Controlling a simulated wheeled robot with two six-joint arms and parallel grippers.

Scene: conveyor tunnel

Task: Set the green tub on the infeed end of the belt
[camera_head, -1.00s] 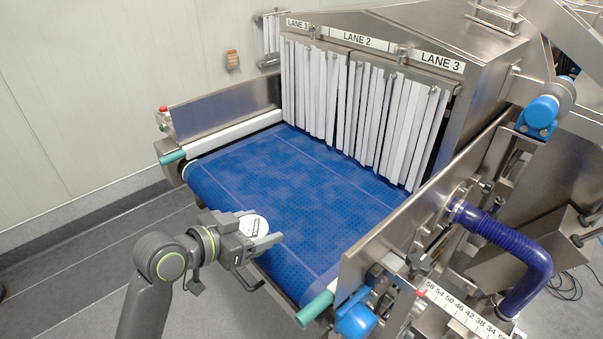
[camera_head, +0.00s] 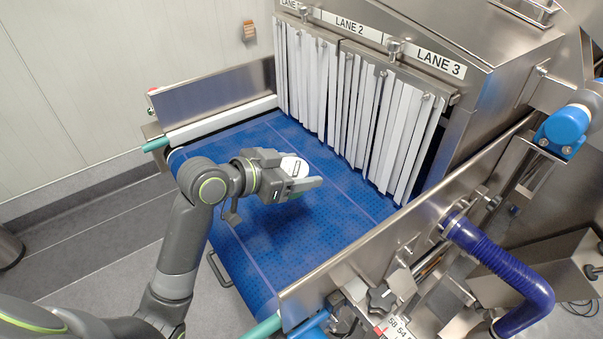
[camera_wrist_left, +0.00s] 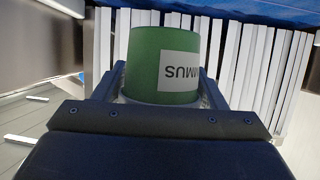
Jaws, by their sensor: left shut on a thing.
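The green tub (camera_wrist_left: 145,62) has a white label with dark lettering, which reads upside down in the left wrist view. My left gripper (camera_head: 292,178) is shut on the tub, with one finger on each side of it. The tub is over the middle of the blue belt (camera_head: 345,215), in front of the hanging strips. I cannot tell whether it touches the belt. My right gripper is not in view.
White strip curtains (camera_head: 350,115) hang at the tunnel mouth under the lane signs (camera_head: 350,29). Steel side walls (camera_head: 212,99) border the belt. A blue hose (camera_head: 505,262) stands outside the right wall. The visible belt around the gripper is clear.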

